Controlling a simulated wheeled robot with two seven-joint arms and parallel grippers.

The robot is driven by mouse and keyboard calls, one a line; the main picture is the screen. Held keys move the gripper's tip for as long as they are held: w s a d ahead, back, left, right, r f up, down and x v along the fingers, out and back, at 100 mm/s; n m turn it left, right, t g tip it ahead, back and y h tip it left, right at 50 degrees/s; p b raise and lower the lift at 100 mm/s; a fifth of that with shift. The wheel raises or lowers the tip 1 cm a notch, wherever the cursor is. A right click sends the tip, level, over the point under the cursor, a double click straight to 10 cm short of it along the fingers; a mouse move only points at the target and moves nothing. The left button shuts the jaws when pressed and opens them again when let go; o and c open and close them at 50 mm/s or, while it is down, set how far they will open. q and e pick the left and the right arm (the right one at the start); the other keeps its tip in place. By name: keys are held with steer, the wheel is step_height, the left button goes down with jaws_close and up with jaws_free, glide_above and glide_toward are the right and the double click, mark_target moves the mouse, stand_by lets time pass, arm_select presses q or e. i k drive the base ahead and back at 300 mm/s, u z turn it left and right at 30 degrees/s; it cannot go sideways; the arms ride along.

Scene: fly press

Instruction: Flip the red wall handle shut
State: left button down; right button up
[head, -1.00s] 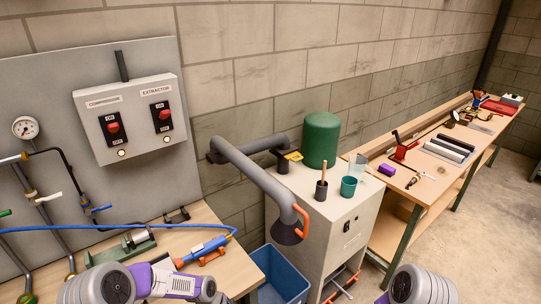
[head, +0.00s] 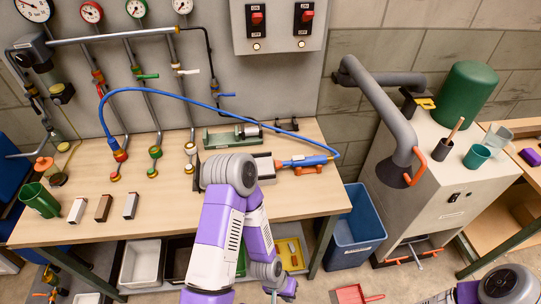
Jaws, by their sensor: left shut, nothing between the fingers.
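The red wall handle (head: 101,89) shows in the head view on the leftmost of the upright pipes on the grey wall panel, below the red-rimmed gauge. It is small and seems to lie nearly along its pipe; its exact angle is hard to tell. My left arm stands in front of the bench, with its elbow high over the front edge and its forearm hanging down. My left gripper (head: 281,291) is low at the bottom of the picture, shut and empty, far from the red handle. My right gripper is out of view; only part of that arm shows at bottom right.
A green lever (head: 147,76), white lever (head: 190,72) and blue lever (head: 228,95) sit on neighbouring pipes. A blue hose (head: 180,93) arches before the panel. The wooden bench (head: 160,222) holds a green mug (head: 40,200) and small blocks. A blue bin (head: 355,232) stands right.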

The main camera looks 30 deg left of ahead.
mark_target(95, 81)
steer(key=u, duration=2.1)
steer(key=i, duration=0.25)
steer(key=z, duration=0.3)
steer(key=k, duration=0.6)
steer(key=u, duration=1.15)
steer(key=i, duration=0.5)
steer(key=z, duration=0.05)
